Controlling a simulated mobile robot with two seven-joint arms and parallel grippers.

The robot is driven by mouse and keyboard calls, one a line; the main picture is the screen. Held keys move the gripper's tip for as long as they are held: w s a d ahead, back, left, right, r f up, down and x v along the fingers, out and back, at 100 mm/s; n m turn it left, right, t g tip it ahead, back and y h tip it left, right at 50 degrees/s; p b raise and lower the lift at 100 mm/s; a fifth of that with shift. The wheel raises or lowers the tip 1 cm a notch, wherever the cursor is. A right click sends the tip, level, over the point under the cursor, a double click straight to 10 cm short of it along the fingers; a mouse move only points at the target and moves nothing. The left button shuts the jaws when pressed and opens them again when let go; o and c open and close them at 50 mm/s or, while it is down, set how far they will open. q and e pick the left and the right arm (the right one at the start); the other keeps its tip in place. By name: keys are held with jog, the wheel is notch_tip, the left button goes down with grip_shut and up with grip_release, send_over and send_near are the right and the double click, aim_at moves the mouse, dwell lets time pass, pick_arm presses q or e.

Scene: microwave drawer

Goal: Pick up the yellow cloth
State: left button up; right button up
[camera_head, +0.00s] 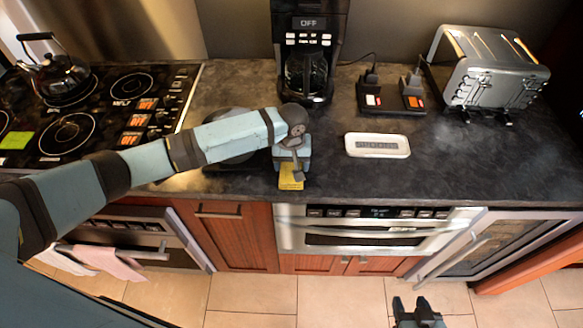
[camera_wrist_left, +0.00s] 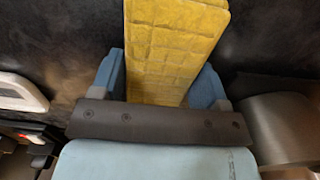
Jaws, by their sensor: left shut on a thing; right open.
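The yellow cloth (camera_head: 291,176) shows just below my left gripper (camera_head: 292,164), near the front edge of the dark countertop. In the left wrist view the yellow cloth (camera_wrist_left: 172,45) is a flat piece with a grid of squares, between the two blue fingers of my left gripper (camera_wrist_left: 165,85). The left gripper is shut on it. The head view does not show clearly whether the cloth touches the counter. My right gripper (camera_head: 418,314) is at the bottom edge of the head view, over the floor, open and empty, away from the cloth.
A white tray (camera_head: 377,155) lies right of the left gripper. A coffee maker (camera_head: 306,70) stands behind it, with a toaster (camera_head: 484,75) at the back right. A stove (camera_head: 75,115) with a kettle (camera_head: 58,78) is left. The drawer microwave (camera_head: 375,236) is below the counter.

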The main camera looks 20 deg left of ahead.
pick_arm(q)
jog(key=shift+r, duration=0.1)
notch_tip(320, 180, up, 20)
jog(key=b, duration=0.1)
dwell(0.4)
jog(key=o, duration=0.3)
jog(key=shift+c, duration=1.1)
